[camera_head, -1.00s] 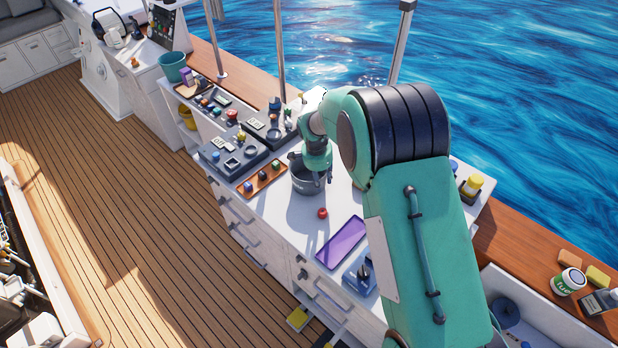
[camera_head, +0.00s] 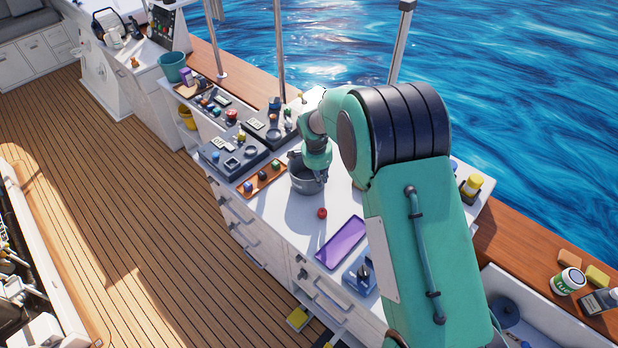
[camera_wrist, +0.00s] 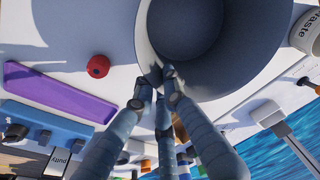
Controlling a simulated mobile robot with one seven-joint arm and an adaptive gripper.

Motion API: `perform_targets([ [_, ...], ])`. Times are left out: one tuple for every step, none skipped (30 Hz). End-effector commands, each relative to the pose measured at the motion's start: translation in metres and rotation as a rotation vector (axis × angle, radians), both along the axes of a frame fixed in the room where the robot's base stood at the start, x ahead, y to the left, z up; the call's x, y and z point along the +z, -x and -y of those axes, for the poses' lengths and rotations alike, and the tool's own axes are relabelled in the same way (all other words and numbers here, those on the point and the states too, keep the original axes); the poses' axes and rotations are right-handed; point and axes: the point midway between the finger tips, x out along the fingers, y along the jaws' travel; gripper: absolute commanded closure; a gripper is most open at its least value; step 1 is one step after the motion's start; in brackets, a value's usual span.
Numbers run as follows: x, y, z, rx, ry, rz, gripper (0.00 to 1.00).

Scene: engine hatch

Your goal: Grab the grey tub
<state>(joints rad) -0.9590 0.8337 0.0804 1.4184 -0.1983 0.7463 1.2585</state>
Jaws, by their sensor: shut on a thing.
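The grey tub (camera_head: 305,183) stands on the white worktop, round and open at the top. In the wrist view the tub (camera_wrist: 235,75) fills the upper middle, with its dark inside showing. My gripper (camera_head: 319,175) is at the tub's near right rim. In the wrist view my gripper's fingers (camera_wrist: 160,78) are closed together on the tub's wall at the rim. The tub looks upright. I cannot tell whether its base touches the worktop.
A red ball-like thing (camera_head: 322,213) and a purple tray (camera_head: 342,243) lie nearer on the white worktop (camera_head: 290,222). An orange tray (camera_head: 262,179) with small items is left of the tub. Dark panels (camera_head: 233,155) stand behind. A white "Waste" container (camera_wrist: 306,32) shows in the wrist view.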

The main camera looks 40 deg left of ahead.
Motion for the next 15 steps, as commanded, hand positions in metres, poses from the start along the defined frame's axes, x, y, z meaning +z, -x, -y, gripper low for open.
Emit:
perform_targets([
  [-0.006,0.003,0.004,0.000,0.009,-0.006,1.00],
  [-0.006,0.003,0.004,0.001,0.010,-0.007,1.00],
  [-0.007,0.003,0.004,0.001,0.010,-0.007,1.00],
  [-0.007,0.003,0.005,0.001,0.011,-0.007,1.00],
  [-0.007,0.003,0.005,0.001,0.011,-0.007,1.00],
  [-0.007,0.003,0.005,0.001,0.012,-0.008,1.00],
  [-0.006,0.003,0.005,0.001,0.012,-0.008,1.00],
  [-0.006,0.003,0.005,0.001,0.012,-0.008,1.00],
  [-0.004,0.004,0.005,0.001,0.013,-0.008,1.00],
  [-0.003,0.004,0.005,0.001,0.013,-0.008,1.00],
  [-0.001,0.003,0.005,0.001,0.013,-0.008,1.00],
  [0.002,0.003,0.005,0.001,0.013,-0.008,1.00],
  [0.004,0.004,0.005,0.002,0.013,-0.008,1.00],
  [0.007,0.003,0.005,0.002,0.013,-0.008,1.00],
  [0.012,0.003,0.005,0.002,0.013,-0.007,1.00],
])
